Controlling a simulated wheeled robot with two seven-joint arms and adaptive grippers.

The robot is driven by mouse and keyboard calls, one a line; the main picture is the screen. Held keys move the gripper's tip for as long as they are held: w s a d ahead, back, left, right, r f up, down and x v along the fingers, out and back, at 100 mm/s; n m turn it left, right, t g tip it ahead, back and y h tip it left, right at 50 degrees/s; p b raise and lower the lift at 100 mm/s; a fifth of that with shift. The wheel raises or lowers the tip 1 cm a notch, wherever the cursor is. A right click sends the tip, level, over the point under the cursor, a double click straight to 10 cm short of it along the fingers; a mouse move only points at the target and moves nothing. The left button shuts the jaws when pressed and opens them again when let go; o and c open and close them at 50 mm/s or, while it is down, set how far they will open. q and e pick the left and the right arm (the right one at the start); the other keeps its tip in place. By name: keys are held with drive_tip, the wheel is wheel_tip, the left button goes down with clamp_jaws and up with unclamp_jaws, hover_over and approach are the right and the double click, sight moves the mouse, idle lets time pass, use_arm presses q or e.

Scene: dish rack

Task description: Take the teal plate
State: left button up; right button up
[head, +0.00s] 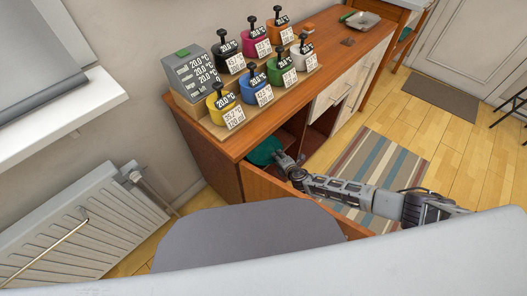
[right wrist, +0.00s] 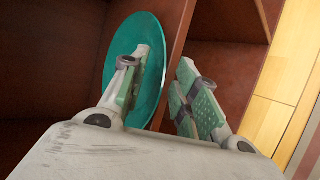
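The teal plate (head: 264,151) is inside the open cabinet under the counter in the head view. In the right wrist view the plate (right wrist: 152,82) stands steeply tilted beside an upright wooden divider. My right gripper (head: 284,160) reaches into the cabinet at the plate's right side. In the right wrist view this gripper (right wrist: 160,88) has its fingers well apart. Its left finger covers part of the plate's face, and its right finger is past the plate's right edge, in front of the divider. I see no firm hold on the plate. My left gripper is not in view.
The wooden counter (head: 345,57) holds several coloured labelled containers and a grey box (head: 192,75). A brown door panel (head: 290,199) stands open below my right arm. A radiator (head: 75,228) is at the left. A striped rug (head: 375,172) lies on the floor.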

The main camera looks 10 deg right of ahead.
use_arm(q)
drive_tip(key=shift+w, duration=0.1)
use_arm(e)
clamp_jaws()
drive_tip(key=shift+r, duration=0.25)
idle(0.3)
